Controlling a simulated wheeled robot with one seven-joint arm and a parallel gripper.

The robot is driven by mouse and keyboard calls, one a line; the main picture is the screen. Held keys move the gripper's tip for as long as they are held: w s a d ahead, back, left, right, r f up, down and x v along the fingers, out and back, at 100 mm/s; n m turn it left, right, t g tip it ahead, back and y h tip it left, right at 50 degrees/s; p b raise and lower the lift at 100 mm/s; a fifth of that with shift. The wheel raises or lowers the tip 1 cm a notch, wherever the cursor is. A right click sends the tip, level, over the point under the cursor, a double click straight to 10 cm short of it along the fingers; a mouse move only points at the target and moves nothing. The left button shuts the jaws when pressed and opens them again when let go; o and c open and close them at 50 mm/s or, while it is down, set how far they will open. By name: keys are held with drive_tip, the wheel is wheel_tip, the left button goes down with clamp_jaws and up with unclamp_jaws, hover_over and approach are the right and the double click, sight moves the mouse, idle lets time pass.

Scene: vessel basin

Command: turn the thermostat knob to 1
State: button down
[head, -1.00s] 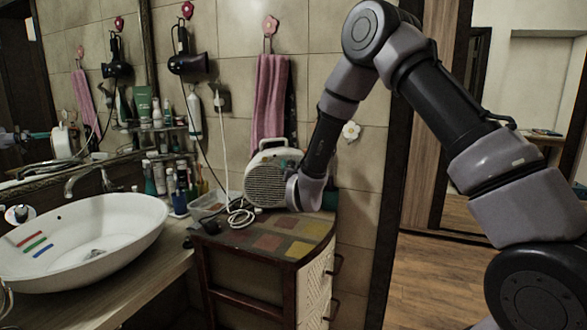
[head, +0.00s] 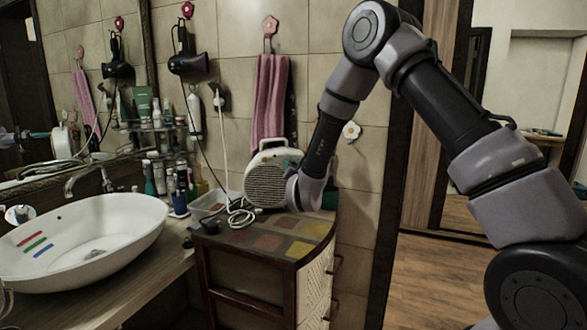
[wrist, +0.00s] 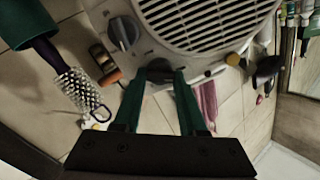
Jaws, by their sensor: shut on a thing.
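A white fan heater (head: 268,182) with a round grille stands on the small cabinet in the head view. It fills the top of the wrist view (wrist: 205,25). Its face carries a grey knob (wrist: 123,33) at left and a dark knob (wrist: 159,65) beside it, below the grille. My gripper (wrist: 161,75) has its two green fingers closed together on the dark knob. The fingertips partly cover that knob, and I cannot read its marks or tell its setting. In the head view my wrist hides the heater's knobs and the fingertips.
The cabinet (head: 270,242) has a tiled top with a white cord and a clear box (head: 212,205) left of the heater. A sink (head: 85,240) and several bottles stand further left. A pink towel (head: 269,105) hangs behind. A hairbrush (wrist: 75,88) shows in the wrist view.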

drive_tip(key=shift+f+m, duration=0.2)
drive_tip(key=shift+m, duration=4.7)
drive_tip(key=shift+c, duration=2.4)
unclamp_jaws()
drive_tip(key=shift+s, duration=0.1)
drive_tip(key=s+d, duration=0.2)
drive_tip(key=s, duration=0.8)
drive_tip(key=shift+s, duration=0.25)
